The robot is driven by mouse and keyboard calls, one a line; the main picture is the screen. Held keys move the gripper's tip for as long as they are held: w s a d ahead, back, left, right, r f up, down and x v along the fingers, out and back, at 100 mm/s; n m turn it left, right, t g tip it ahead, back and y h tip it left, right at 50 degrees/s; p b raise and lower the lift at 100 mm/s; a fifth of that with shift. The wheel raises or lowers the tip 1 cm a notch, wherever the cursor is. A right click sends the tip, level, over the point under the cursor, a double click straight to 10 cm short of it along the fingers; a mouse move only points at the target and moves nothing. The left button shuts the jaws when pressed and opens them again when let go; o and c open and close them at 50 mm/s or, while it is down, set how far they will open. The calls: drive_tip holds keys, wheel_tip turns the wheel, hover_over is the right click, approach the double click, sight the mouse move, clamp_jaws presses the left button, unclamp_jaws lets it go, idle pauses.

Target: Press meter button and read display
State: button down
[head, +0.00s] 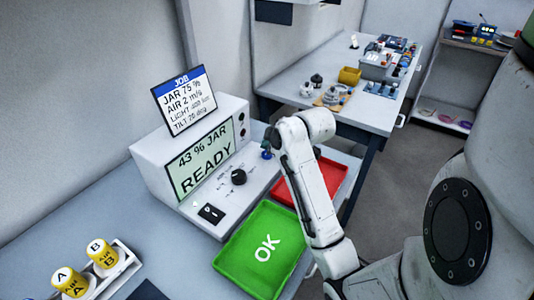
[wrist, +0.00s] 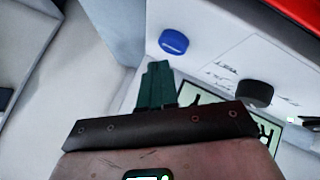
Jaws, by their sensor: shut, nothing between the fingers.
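The white meter (head: 160,165) stands on the bench, with a lit display (head: 203,158) that reads "43 % JAR READY". A blue button (head: 266,155) is on the right end of its sloped panel, and a black knob (head: 239,177) is near the middle. In the wrist view, the blue button (wrist: 173,42) is just beyond the dark green fingertips of my gripper (wrist: 158,66), with a visible gap in the picture. The fingers are shut with nothing between them. The black knob (wrist: 254,94) is to their right. In the head view, my arm hides most of the gripper.
A job card (head: 184,100) on the meter reads JAR 75 %, AIR 2 m/s and TILT 20 deg; its light line is blurred. A green OK tray (head: 236,262) and a red tray (head: 333,174) lie in front. A rack with yellow jars (head: 104,254) stands at lower left.

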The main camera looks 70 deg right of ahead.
drive_tip(key=shift+f, duration=0.1)
idle(0.5)
drive_tip(key=shift+f, duration=0.3)
drive_tip(key=shift+f+b, duration=0.35)
drive_tip(key=shift+f, duration=0.1)
idle(0.9)
drive_tip(key=shift+r, duration=0.1)
drive_tip(key=shift+r+p, duration=0.8)
drive_tip(key=shift+p, duration=0.15)
wheel_tip(320, 180, up, 5)
drive_tip(key=p, duration=0.5)
idle(0.8)
